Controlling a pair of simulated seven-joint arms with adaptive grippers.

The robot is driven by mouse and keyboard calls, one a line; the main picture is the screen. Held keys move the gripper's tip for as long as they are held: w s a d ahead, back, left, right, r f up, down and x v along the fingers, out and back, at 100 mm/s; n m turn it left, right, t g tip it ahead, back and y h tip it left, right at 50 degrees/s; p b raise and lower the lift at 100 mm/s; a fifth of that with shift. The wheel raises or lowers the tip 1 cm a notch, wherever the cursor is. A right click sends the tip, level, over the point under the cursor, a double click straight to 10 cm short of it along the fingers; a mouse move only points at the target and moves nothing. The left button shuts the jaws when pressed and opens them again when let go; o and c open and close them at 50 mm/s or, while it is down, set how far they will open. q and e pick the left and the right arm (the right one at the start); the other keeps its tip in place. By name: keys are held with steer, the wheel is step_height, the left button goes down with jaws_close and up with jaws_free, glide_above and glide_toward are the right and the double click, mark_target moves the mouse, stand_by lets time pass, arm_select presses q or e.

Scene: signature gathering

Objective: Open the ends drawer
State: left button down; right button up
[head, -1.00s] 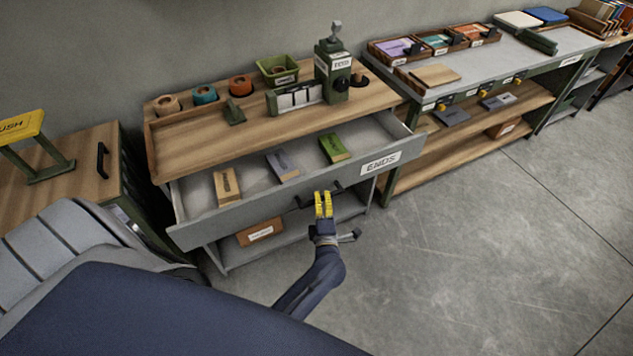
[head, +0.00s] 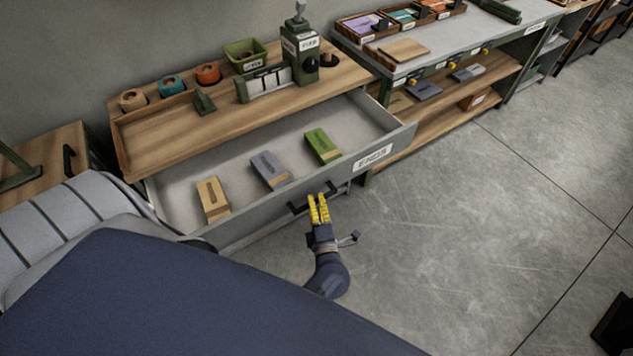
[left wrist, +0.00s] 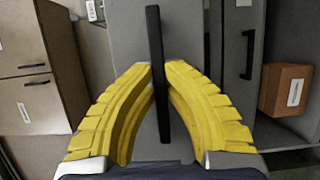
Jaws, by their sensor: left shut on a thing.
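The grey ends drawer (head: 268,214) is pulled out from under a wood-topped workbench, with a white ENDS label (head: 373,157) on its front. Inside lie a tan block (head: 212,200), a grey block (head: 268,170) and a green block (head: 322,146). The drawer's black handle (head: 296,209) is on its front. My left gripper (head: 318,208), with yellow fingers, is shut on this handle. In the left wrist view the handle bar (left wrist: 154,50) runs between the fingertips (left wrist: 160,78). My right gripper is not in view.
The benchtop (head: 160,138) holds tape rolls, a green bin (head: 245,56) and a green machine (head: 301,56). A second bench (head: 470,40) with trays stands to the right. A wooden cabinet (head: 40,165) stands left.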

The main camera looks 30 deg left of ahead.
arm_select(q)
steer(key=c, duration=1.5)
jaws_free()
steer(key=shift+o, duration=0.2)
